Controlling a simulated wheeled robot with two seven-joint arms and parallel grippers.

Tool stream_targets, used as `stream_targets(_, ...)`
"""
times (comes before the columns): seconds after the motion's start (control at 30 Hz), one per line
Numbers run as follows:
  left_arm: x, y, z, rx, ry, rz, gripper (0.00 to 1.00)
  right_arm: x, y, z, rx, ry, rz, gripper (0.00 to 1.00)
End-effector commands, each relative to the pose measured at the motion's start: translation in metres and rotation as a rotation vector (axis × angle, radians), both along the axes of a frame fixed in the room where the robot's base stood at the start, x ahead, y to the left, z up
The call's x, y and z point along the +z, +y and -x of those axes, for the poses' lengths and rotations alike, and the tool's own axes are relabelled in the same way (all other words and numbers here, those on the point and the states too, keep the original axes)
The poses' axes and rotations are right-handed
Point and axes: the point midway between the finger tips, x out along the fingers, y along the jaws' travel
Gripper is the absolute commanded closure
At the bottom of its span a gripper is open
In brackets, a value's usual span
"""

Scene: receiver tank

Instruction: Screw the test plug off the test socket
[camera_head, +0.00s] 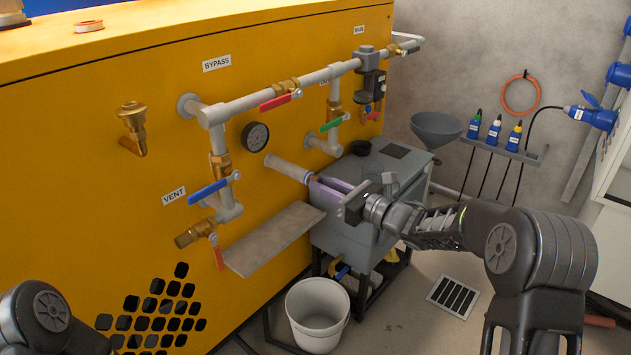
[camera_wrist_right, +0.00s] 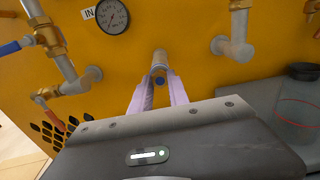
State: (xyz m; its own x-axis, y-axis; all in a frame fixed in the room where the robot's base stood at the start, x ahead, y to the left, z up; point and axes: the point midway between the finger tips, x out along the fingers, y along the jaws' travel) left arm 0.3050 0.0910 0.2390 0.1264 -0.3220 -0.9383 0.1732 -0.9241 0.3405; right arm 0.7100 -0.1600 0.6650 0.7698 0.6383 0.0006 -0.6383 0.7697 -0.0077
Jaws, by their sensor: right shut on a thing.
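The test socket (camera_head: 285,167) is a grey pipe stub that sticks out of the yellow tank wall. It also shows in the right wrist view (camera_wrist_right: 160,57). The test plug is at its outer end, mostly hidden between the fingers. A small blue round part of the plug (camera_wrist_right: 160,81) shows in the wrist view. My right gripper (camera_head: 318,184) comes from the right, in line with the socket, with its pale purple fingers (camera_wrist_right: 160,86) shut on the plug. I cannot tell whether the thread is engaged. My left gripper is out of view.
A grey cabinet (camera_head: 345,233) stands below my right gripper, with a funnel (camera_head: 437,127) behind it. A grey shelf plate (camera_head: 275,238) juts from the tank. A white bucket (camera_head: 317,314) stands on the floor. Pipes and coloured valve handles, including a blue one (camera_head: 208,191), line the wall.

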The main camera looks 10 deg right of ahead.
Motion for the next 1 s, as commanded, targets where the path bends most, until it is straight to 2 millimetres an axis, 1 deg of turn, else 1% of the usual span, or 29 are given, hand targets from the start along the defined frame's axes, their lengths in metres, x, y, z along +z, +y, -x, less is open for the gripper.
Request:
stream_targets(0.03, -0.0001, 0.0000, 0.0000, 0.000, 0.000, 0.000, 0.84, -0.0009, 0.0004, 0.0002, 0.001, -0.055, 0.069, 1.00)
stream_targets(0.1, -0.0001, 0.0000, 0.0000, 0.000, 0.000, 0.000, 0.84, -0.0010, 0.0002, 0.0003, 0.001, -0.101, 0.124, 1.00)
stream_targets(0.27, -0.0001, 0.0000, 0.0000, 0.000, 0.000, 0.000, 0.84, -0.0012, -0.0001, 0.0003, 0.000, -0.107, 0.132, 1.00)
stream_targets(0.3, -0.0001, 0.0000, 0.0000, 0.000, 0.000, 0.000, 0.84, -0.0012, -0.0001, 0.0003, 0.000, -0.106, 0.131, 0.78)
stream_targets(0.6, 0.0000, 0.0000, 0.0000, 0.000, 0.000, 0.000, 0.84, -0.0008, -0.0002, 0.0002, 0.000, -0.106, 0.130, 0.54)
stream_targets(0.87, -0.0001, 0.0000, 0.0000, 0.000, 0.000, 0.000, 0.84, -0.0007, -0.0003, 0.0002, 0.000, -0.096, 0.117, 0.54)
stream_targets(0.97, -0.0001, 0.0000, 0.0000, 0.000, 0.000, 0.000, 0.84, -0.0008, -0.0011, 0.0002, -0.001, -0.009, 0.012, 0.54)
stream_targets(1.0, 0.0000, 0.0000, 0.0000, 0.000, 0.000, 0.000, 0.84, -0.0008, -0.0014, 0.0001, -0.002, 0.054, -0.064, 0.54)
